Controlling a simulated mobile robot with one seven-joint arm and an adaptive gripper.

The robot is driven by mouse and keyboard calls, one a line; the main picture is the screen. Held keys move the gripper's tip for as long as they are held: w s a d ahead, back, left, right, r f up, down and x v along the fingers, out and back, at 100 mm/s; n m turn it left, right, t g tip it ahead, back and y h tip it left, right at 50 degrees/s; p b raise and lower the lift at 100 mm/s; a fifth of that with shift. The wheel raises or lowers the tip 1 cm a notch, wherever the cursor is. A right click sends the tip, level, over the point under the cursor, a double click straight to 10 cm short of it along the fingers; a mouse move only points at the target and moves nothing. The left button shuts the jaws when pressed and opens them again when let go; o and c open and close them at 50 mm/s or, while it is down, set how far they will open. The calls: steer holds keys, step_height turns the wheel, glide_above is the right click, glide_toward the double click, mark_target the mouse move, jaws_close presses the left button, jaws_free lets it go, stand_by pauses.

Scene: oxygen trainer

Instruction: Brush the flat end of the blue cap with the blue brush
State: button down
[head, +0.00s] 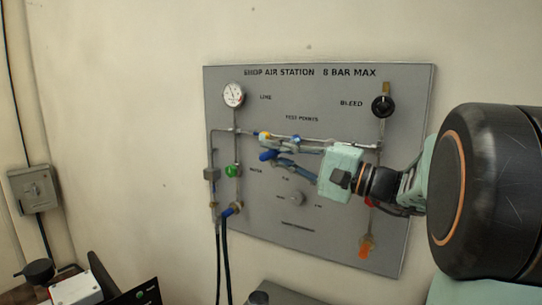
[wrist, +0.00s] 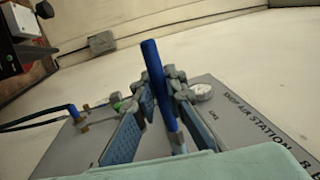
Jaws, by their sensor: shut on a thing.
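My gripper (head: 272,147) is shut on the blue brush (wrist: 160,90), whose blue shaft stands between the two fingers in the wrist view. In the head view a blue end of the brush (head: 268,155) shows at the fingertips, in front of the grey panel. I cannot make out its bristles. A small blue piece (head: 235,208), probably the blue cap, sits at the lower left pipework, below and left of my gripper and apart from it. It also shows in the wrist view (wrist: 73,111), to the left of the fingers. Its flat end is too small to tell.
The grey air station panel (head: 300,235) carries a gauge (head: 233,95), a green knob (head: 232,171), a black bleed knob (head: 383,106) and an orange fitting (head: 366,245). Dark hoses (head: 224,260) hang below. A grey switch box (head: 34,189) is on the wall at left.

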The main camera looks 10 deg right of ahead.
steer(key=shift+w+a, duration=0.4)
steer(key=shift+a, duration=0.1)
steer(key=shift+s+b, duration=0.1)
steer(key=shift+b, duration=0.2)
steer(key=shift+s+a+b, duration=1.25)
steer(key=shift+s+a, duration=0.7)
steer(key=shift+s, duration=0.25)
